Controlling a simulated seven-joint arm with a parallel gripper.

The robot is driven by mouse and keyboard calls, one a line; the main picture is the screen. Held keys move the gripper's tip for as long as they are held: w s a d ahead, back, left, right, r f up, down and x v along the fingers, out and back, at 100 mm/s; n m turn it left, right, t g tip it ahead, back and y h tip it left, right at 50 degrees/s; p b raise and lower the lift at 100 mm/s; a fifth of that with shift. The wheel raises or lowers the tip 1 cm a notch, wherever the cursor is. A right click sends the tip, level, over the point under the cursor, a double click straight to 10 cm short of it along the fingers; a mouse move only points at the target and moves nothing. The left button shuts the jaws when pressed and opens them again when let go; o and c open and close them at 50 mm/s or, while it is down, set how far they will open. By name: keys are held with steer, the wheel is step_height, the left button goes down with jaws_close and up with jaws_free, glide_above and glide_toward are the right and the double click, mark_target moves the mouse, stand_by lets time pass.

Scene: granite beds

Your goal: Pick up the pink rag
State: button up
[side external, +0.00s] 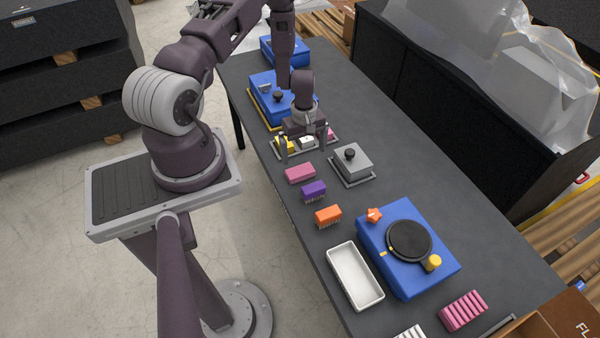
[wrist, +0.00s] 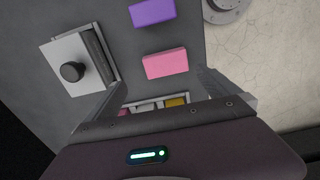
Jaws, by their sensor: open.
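No pink item is plainly a cloth rag. A pink block (side external: 300,173) lies flat on the dark table near my gripper; the wrist view shows it too (wrist: 165,63), just beyond the fingers. A pink ribbed piece (side external: 463,311), possibly folded, lies at the table's near right end. A small pink item (side external: 326,134) sits in a grey tray, partly hidden by my gripper. My gripper (side external: 304,150) points down above the near side of that tray. Its fingers are open and empty, and the wrist view shows them spread wide (wrist: 155,88).
Yellow (side external: 283,143) and white (side external: 307,141) items share the tray. A purple brush (side external: 314,190) and an orange brush (side external: 328,214) line up past the pink block. A grey box with a black knob (side external: 351,162) stands right. A white tray (side external: 355,276) and blue device (side external: 400,270) stand nearer.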

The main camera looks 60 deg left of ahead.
mark_target(300, 170)
steer(key=f, duration=0.5)
steer(key=s+f, duration=0.1)
steer(key=f, duration=0.2)
steer(key=shift+a, duration=0.15)
steer(key=shift+r, duration=0.1)
steer(key=c, duration=1.3)
